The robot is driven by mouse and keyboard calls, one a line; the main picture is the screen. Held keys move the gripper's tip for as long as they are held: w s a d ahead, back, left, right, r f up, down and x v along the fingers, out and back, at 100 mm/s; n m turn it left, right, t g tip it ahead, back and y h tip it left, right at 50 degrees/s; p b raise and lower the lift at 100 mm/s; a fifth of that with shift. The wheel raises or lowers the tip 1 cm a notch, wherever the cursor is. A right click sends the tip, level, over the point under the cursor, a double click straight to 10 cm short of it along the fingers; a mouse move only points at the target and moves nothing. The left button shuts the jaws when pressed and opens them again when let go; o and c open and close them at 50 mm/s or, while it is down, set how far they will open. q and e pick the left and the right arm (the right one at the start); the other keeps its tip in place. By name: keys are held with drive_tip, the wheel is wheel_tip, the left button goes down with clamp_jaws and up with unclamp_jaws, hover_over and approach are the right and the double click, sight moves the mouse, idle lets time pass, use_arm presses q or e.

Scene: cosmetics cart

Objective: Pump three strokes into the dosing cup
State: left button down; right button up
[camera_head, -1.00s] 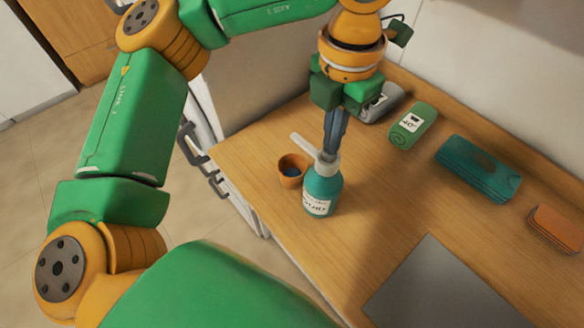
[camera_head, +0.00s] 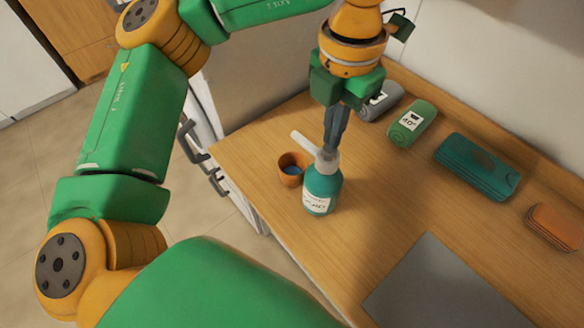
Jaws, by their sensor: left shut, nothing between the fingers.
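A teal pump bottle (camera_head: 323,186) with a white label and a pale pump head (camera_head: 304,142) stands upright on the wooden top. Its spout points left and toward the back, over or near the dosing cup. The dosing cup (camera_head: 291,178) is small and orange-brown, with something bluish inside, just left of the bottle. My left gripper (camera_head: 331,148) points down with its fingers shut and empty, at the top of the pump head. Whether the fingertips touch the head is hard to tell. My right gripper is not in view.
A rolled green towel (camera_head: 411,124) and a grey one (camera_head: 381,103) lie behind the bottle. A folded teal cloth (camera_head: 477,167) and an orange stack (camera_head: 556,228) lie at right. A flat grey panel (camera_head: 440,290) is in front. The wood between is clear.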

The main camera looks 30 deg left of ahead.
use_arm(q)
drive_tip(key=shift+f+b, duration=0.95)
drive_tip(key=shift+f, duration=0.2)
drive_tip(key=shift+r, duration=0.1)
drive_tip(key=shift+r+p, duration=1.25)
drive_tip(key=shift+r, duration=0.15)
wheel_tip(320, 180, up, 6)
drive_tip(key=p, duration=0.5)
